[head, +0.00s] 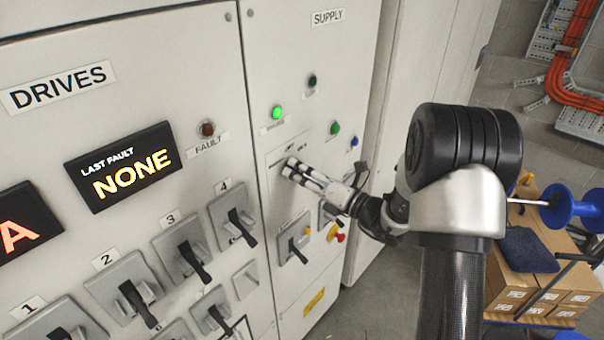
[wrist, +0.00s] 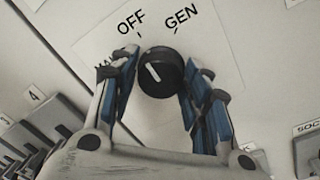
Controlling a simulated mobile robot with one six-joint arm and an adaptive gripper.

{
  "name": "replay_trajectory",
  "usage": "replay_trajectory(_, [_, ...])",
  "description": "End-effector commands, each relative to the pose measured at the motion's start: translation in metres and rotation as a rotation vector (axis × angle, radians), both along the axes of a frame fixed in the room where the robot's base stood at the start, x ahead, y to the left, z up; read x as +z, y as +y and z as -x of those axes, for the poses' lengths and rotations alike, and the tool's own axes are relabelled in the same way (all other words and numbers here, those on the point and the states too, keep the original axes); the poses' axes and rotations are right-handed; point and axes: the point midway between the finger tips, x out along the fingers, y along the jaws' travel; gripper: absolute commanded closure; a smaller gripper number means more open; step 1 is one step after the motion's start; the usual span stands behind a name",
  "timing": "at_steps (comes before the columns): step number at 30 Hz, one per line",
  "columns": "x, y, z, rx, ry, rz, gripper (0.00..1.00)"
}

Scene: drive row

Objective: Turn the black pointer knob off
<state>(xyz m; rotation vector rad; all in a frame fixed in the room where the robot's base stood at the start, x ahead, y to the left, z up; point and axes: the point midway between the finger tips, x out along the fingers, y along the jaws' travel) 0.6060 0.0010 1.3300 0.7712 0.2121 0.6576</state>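The black pointer knob (wrist: 161,73) is on a white plate on the supply cabinet, marked OFF at upper left and GEN at upper right. A third label at left is partly hidden by a finger. The knob's white line slants up and left, roughly toward OFF; I cannot tell if it lines up exactly. My gripper (wrist: 160,78) is open, with one blue-padded finger on each side of the knob and little gap; contact is unclear. In the head view my gripper (head: 290,168) reaches the panel, and the knob is hidden behind its fingers.
A lit green lamp (head: 277,112) and a green button (head: 335,129) sit above the plate. A lever switch (head: 294,240) and a red knob (head: 337,235) sit below it. Numbered drive switches (head: 234,217) are to the left. Cartons (head: 520,262) stand at right.

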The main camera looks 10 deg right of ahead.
Motion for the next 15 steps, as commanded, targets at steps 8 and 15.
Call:
replay_trajectory(8, [-0.0004,0.0001,0.0001,0.0,0.001,0.001,0.41])
replay_trajectory(15, [-0.0013,-0.0004,0.0007,-0.001,0.003,0.001,0.41])
